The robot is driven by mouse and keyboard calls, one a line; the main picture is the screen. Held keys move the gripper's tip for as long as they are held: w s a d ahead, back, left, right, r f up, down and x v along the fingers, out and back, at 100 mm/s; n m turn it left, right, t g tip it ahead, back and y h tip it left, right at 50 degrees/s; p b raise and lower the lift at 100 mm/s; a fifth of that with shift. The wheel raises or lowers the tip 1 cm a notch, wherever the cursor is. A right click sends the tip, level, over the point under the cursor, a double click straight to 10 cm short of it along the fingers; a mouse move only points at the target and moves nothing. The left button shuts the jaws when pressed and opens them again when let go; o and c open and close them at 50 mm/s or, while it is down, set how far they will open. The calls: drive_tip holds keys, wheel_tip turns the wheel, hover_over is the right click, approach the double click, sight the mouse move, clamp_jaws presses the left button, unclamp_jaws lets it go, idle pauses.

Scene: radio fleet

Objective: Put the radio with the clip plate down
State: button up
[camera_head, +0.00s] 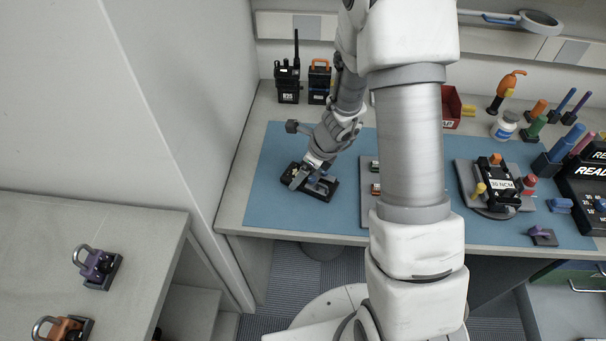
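A dark radio-like unit (322,193) lies flat at the left end of the blue mat (268,211), under my gripper (309,180). My gripper points down at it and its fingers are at or against the unit. The picture is too small to show whether they are closed on it, or whether the unit touches the mat. I cannot make out a clip plate on it. An upright black radio (288,84) with an antenna stands behind the mat. My arm hides the middle of the bench.
A black unit with an orange handle (319,82) stands beside the upright radio. A grey plate (368,208) lies right of my gripper, partly behind my arm. A labelled device (494,188), a white jar (504,127) and several coloured tools crowd the right. Padlocks (97,267) sit on the left counter.

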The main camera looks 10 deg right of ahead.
drive_tip(key=shift+f, duration=0.15)
drive_tip(key=o, duration=1.5)
drive_tip(key=s+r+n+p, duration=0.2)
drive_tip(key=s+r+n, duration=0.1)
drive_tip(key=r, duration=0.7)
drive_tip(key=s+r+n+p, duration=0.2)
drive_tip(key=s+r+n, duration=0.15)
drive_tip(key=r, duration=0.65)
drive_tip(key=s+r+n+t+h, duration=0.1)
drive_tip(key=s+r+n, duration=0.3)
drive_tip(key=s+n, duration=0.1)
drive_tip(key=s+d+r+n+t+h, duration=0.1)
drive_tip(key=s+r+n, duration=0.4)
drive_tip(key=n, duration=0.3)
drive_tip(key=s+d+r+n+h, duration=0.1)
drive_tip(key=s+r+n, duration=0.4)
drive_tip(key=n, duration=0.1)
drive_tip(key=shift+d+r+n+t, duration=0.15)
drive_tip(key=shift+n+t, duration=0.1)
drive_tip(key=shift+t, duration=0.15)
